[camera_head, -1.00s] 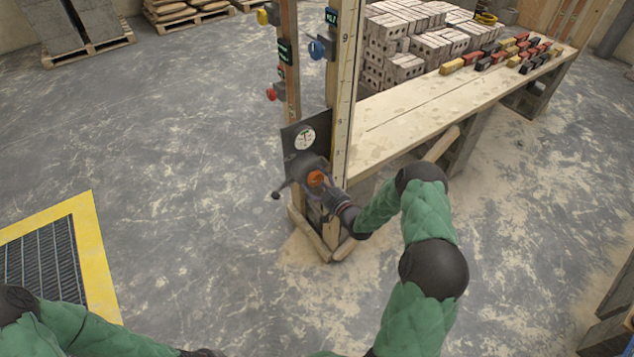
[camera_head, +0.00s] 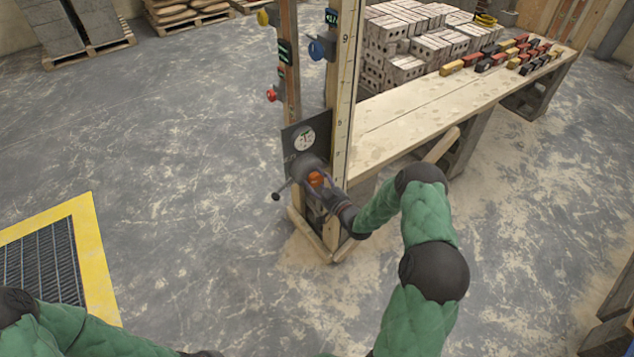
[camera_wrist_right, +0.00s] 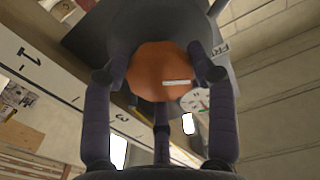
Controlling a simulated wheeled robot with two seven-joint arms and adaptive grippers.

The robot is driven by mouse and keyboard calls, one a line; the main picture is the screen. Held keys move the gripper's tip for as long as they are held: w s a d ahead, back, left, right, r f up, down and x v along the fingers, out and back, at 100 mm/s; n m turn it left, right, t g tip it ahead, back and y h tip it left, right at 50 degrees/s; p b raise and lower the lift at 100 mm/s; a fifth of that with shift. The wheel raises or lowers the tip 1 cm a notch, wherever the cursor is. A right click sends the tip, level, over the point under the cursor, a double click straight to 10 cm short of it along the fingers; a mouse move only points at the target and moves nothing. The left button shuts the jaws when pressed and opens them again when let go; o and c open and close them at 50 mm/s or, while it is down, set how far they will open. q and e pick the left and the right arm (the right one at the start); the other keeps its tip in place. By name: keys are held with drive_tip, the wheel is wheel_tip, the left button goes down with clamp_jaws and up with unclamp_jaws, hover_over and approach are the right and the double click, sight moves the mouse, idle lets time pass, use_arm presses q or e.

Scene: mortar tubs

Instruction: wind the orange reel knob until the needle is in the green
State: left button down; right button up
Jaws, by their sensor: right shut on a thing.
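The orange reel knob (camera_head: 315,179) sits on a dark plate on the wooden post, below a round white dial (camera_head: 304,139). In the right wrist view the knob (camera_wrist_right: 160,70) fills the space between the fingers and has a white mark on its face. My right gripper (camera_head: 322,184) is shut on the knob; its fingers (camera_wrist_right: 160,75) are on both sides of it. The dial (camera_wrist_right: 194,101) is partly hidden behind a finger in the wrist view. The needle is too small to read surely against the green. My left gripper is not clearly seen; only its arm shows at lower left.
A dark crank handle (camera_head: 277,195) sticks out left of the knob. Blue (camera_head: 316,50) and red (camera_head: 271,95) knobs sit higher on the posts. A long wooden bench (camera_head: 420,115) with bricks stands behind at right. The floor at left is open around a yellow-edged grate (camera_head: 88,235).

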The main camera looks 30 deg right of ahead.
drive_tip(key=m, duration=0.3)
drive_tip(key=shift+a+f, duration=0.1)
drive_tip(key=shift+f, duration=0.1)
drive_tip(key=o, duration=1.2)
drive_tip(key=shift+c, duration=0.2)
drive_tip(key=shift+r, duration=0.1)
drive_tip(key=s+d, duration=0.1)
drive_tip(key=s, duration=1.1)
